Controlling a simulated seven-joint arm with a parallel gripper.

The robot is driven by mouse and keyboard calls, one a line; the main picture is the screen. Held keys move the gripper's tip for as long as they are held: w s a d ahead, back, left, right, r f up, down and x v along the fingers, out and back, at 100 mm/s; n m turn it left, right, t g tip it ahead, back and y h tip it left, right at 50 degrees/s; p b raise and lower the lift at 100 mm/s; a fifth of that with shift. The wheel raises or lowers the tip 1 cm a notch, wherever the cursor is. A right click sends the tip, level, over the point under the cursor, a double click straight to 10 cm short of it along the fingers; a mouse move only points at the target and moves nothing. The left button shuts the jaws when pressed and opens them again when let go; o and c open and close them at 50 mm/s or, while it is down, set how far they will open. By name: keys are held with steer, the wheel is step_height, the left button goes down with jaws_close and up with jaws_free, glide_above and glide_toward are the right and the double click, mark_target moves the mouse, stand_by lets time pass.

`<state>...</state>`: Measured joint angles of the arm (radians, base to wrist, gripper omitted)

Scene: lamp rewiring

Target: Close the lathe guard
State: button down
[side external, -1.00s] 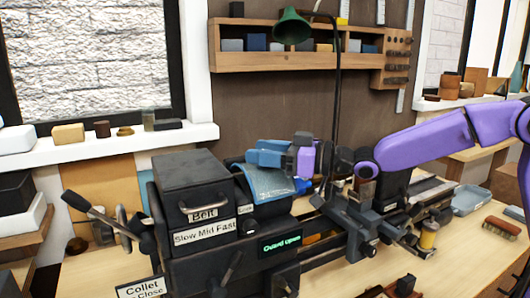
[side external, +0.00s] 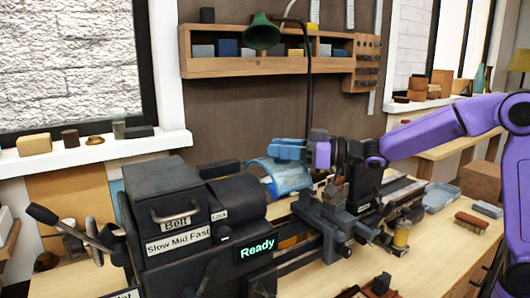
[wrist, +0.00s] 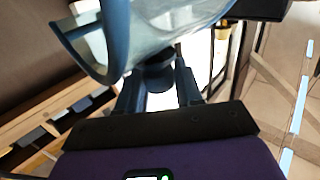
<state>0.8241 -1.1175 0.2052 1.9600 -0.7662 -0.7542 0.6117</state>
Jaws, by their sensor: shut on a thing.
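The lathe guard (side external: 287,177) is a curved, clear bluish shield beside the dark headstock (side external: 185,205), over the chuck area. In the wrist view the guard (wrist: 165,30) fills the top, with a blue rim. My gripper (side external: 288,149), with blue fingers and a purple hand, is at the guard's upper part. In the wrist view my gripper (wrist: 158,90) has its fingers on either side of a dark knob-like part at the guard, and is shut on it. The headstock's display (side external: 256,250) reads "Ready". The chuck is mostly hidden.
The carriage and tool post (side external: 335,215) stand right of the guard. A lamp with a green shade (side external: 262,33) hangs behind on a black stem. A wooden wall shelf (side external: 265,65) is at the back. A blue tray (side external: 440,195) and a brush (side external: 472,219) lie at right.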

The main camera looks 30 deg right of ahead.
steer(key=shift+d, duration=0.35)
steer(key=c, duration=0.8)
jaws_free()
steer(key=shift+c, duration=0.2)
steer(key=v, duration=1.7)
steer(key=shift+s, duration=0.2)
